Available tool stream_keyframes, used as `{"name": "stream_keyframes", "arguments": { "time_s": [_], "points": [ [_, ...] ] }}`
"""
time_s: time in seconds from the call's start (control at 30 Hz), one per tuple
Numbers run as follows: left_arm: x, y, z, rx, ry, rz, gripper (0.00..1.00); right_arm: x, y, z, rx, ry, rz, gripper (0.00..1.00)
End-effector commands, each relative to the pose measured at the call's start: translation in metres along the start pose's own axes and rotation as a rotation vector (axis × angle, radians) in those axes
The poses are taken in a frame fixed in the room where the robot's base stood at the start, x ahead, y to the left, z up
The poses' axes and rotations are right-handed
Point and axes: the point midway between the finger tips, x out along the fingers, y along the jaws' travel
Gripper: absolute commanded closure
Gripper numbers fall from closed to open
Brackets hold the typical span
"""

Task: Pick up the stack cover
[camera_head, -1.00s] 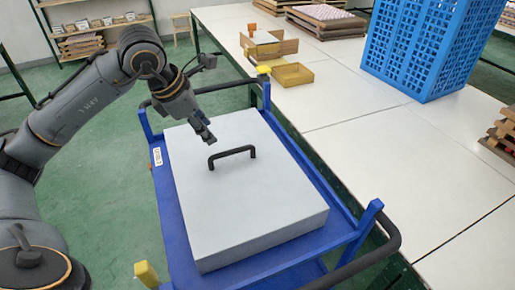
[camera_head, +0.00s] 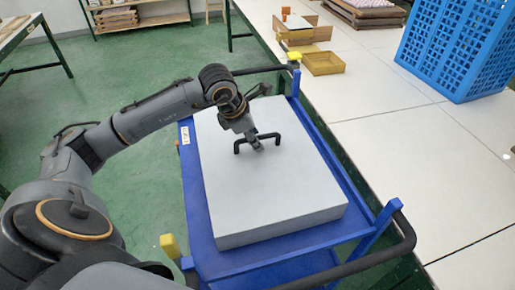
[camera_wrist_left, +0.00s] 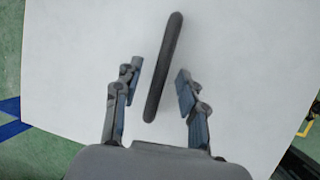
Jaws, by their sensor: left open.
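The stack cover (camera_head: 270,190) is a large light-grey slab with a black bar handle (camera_head: 270,136) on top. It lies on the blue cart. My left gripper (camera_head: 257,146) is at the handle, pointing down at the cover. In the left wrist view my left gripper (camera_wrist_left: 160,88) is open, with one finger on each side of the handle (camera_wrist_left: 165,65). I see a gap between each finger and the handle. The cover (camera_wrist_left: 250,60) fills most of that view. My right gripper is not in view.
The blue cart (camera_head: 198,215) has a dark push bar (camera_head: 385,258) at its near end. A white table (camera_head: 390,125) runs along its right side. On it stand a tall blue crate (camera_head: 455,45), a yellow box (camera_head: 323,63) and stacked trays (camera_head: 366,13). Green floor is free at left.

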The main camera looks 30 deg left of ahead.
Motion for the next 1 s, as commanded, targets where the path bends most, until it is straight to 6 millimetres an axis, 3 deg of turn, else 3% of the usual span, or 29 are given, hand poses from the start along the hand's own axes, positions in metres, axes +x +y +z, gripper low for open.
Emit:
{"name": "stream_keyframes", "arguments": {
  "time_s": [0.13, 0.37, 0.57, 1.0],
  "points": [
    [0.0121, 0.0001, 0.0001, -0.001, 0.000, 0.000, 0.59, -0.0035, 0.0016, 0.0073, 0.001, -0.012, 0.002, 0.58],
    [0.0136, 0.0004, -0.0002, 0.000, 0.000, 0.002, 0.61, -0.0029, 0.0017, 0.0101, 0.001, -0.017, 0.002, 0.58],
    [0.0133, 0.0004, -0.0002, 0.000, 0.000, 0.002, 1.00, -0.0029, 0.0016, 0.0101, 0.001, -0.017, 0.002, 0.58],
    [0.0118, 0.0014, 0.0011, 0.000, -0.004, 0.004, 1.00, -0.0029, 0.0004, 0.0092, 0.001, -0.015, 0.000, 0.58]
  ]
}}
